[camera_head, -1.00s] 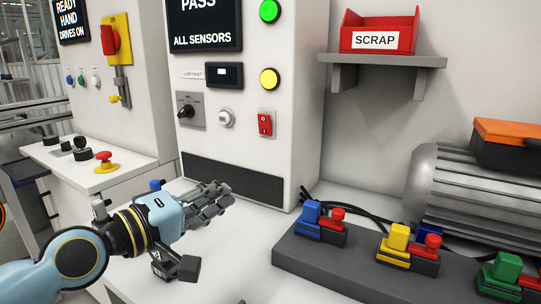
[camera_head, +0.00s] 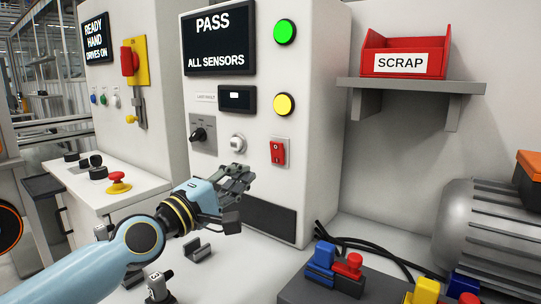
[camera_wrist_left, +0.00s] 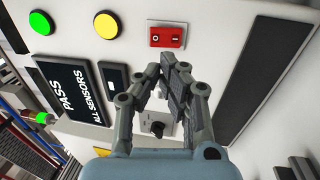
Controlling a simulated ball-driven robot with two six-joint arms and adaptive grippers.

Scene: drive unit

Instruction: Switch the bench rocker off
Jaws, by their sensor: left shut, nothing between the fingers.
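The red rocker switch (camera_head: 278,151) sits on a light plate on the front of the white test cabinet, below the yellow lamp. It also shows in the left wrist view (camera_wrist_left: 166,37), just beyond my fingertips. My left gripper (camera_head: 242,172) is shut and empty in front of the cabinet, below and to the left of the rocker. A gap seems to remain between fingertips and rocker. I cannot tell which way the rocker is tipped. My right gripper is not in view.
A black rotary knob (camera_head: 199,134) and a silver round button (camera_head: 238,144) sit left of the rocker. A screen (camera_head: 220,40) reads PASS. The SCRAP bin (camera_head: 403,58) stands on a shelf at right. Coloured connectors (camera_head: 348,263) and a grey motor (camera_head: 485,230) fill the lower right.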

